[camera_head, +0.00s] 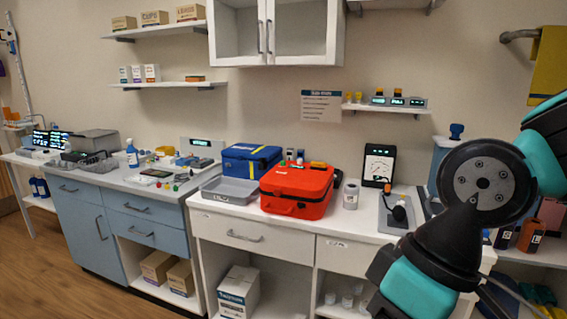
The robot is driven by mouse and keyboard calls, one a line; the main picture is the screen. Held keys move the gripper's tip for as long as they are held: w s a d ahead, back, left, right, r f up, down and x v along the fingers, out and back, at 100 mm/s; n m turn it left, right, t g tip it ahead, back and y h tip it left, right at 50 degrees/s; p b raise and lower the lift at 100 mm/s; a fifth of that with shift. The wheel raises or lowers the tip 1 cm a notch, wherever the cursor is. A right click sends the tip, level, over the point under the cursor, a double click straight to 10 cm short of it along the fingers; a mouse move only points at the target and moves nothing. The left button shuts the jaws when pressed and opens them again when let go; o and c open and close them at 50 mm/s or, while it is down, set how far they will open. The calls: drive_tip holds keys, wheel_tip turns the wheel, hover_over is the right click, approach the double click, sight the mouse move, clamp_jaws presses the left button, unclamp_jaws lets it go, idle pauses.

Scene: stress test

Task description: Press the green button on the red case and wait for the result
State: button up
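The red case (297,190) stands shut on the white counter, near the middle of the view. Its front face with a handle is turned toward me. No result can be read on the case. My arm's teal and black links fill the right side, to the right of the case. My gripper is not visible, and nothing of mine visibly touches the case.
A blue case (250,160) with a yellow strap stands behind and left of the red case. A grey tray (229,191) lies to its left. A white roll (350,196) and a dark-framed gauge (379,164) stand to its right. The air above the red case is clear.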

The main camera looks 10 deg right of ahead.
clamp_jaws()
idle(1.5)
